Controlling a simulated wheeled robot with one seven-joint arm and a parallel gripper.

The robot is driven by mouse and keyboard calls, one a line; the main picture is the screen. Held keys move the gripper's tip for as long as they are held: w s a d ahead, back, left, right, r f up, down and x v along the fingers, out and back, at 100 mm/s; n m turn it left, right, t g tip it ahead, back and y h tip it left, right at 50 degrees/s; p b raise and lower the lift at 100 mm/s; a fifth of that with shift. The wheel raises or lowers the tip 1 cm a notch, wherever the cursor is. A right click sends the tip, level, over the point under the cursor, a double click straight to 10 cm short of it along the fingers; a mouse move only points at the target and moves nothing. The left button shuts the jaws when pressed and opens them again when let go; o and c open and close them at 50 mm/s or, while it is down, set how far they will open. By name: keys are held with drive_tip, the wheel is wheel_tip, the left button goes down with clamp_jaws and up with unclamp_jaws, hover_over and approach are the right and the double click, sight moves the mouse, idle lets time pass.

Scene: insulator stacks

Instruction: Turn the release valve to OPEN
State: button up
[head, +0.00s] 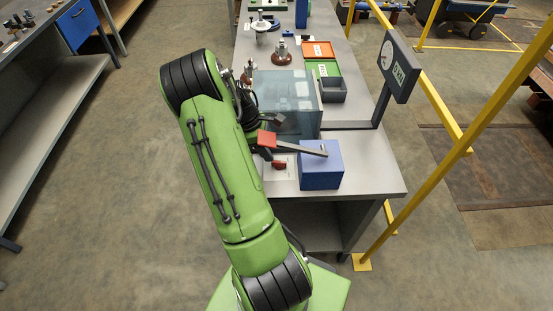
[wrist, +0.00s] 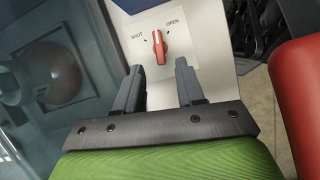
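The release valve is a red knob (wrist: 159,47) on a pale plate (wrist: 205,48) marked SHUT at left and OPEN at right. In the wrist view it stands nearly upright, between the two labels; which end is its pointer is hard to tell. My gripper (wrist: 159,65) is open. Its two dark fingers lie either side of the knob's lower end, with gaps on both sides, so it is not gripped. How far the fingertips are above the plate is unclear. The head view also shows the red knob (head: 279,163) on the bench, left of a blue block.
A lever with a red handle (head: 266,138) reaches from the blue block (head: 321,168) over the plate; its red end (wrist: 300,95) fills the wrist view's right side. A clear chamber (head: 288,95) stands behind. A gauge on a post (head: 398,68) is at right.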

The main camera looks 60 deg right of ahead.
sight(279, 162)
drive_tip(key=x, duration=0.2)
drive_tip(key=b+x, duration=0.1)
drive_tip(key=x, duration=0.2)
drive_tip(key=shift+s+d, duration=0.15)
drive_tip(key=shift+s, duration=0.3)
clamp_jaws()
